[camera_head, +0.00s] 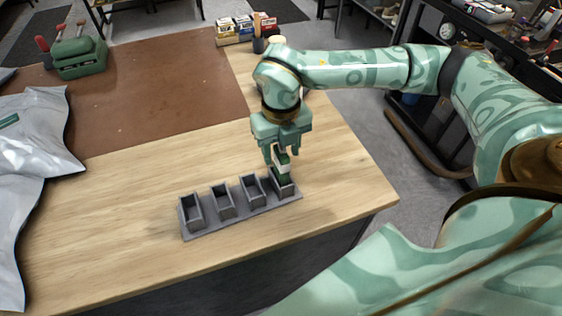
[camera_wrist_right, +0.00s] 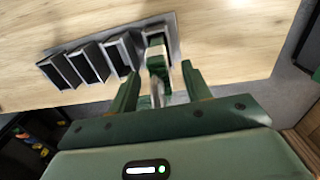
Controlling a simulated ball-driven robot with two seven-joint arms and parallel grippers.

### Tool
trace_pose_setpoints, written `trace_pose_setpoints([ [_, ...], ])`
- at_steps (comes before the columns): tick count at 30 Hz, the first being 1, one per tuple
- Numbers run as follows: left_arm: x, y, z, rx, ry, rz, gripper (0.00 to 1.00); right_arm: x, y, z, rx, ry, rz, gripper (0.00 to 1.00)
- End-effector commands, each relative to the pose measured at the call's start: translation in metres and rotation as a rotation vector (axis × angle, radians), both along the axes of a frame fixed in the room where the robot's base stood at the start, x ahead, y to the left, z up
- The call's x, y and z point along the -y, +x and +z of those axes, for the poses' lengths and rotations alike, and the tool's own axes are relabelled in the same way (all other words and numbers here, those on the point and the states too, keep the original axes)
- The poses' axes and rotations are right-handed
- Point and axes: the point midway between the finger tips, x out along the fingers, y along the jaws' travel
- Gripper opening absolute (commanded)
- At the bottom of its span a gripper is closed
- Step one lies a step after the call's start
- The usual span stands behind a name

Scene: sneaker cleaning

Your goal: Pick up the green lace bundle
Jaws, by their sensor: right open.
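The green lace bundle (camera_head: 283,168), green with a white band, stands upright in the rightmost slot of a grey slotted rack (camera_head: 228,222). My right gripper (camera_head: 280,153) points down over that slot with its jaws open. In the right wrist view the bundle (camera_wrist_right: 156,66) shows between the two open fingers (camera_wrist_right: 160,88), and the rack (camera_wrist_right: 172,28) lies beyond them. I cannot tell whether a finger touches the bundle. The bundle's lower end is hidden in the slot. My left gripper is not in view.
The rack's other slots look empty. A silver bag (camera_head: 35,165) lies at the left of the wooden table (camera_head: 130,200). The table's front and right are clear.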

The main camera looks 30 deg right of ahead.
Motion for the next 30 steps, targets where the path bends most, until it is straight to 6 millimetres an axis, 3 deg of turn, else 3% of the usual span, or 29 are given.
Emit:
trace_pose_setpoints([
  [8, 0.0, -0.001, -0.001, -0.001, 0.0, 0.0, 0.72, 0.0, 0.0, -0.005, 0.002, 0.0, 0.0, 0.48],
  [13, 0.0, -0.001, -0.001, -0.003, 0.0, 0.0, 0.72, 0.0, 0.0, -0.005, 0.002, 0.0, 0.0, 0.04],
  [14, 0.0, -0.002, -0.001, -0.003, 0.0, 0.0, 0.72, 0.0, 0.0, -0.005, 0.002, 0.0, 0.0, 0.0],
  [23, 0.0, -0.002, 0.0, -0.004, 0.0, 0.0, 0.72, 0.0, 0.001, -0.002, 0.002, 0.001, 0.0, 0.0],
  [26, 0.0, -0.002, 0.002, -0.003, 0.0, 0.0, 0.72, 0.0, 0.001, 0.011, 0.005, 0.001, 0.0, 0.0],
  [30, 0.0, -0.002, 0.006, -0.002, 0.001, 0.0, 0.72, 0.0, 0.001, 0.043, 0.007, 0.001, 0.0, 0.0],
])
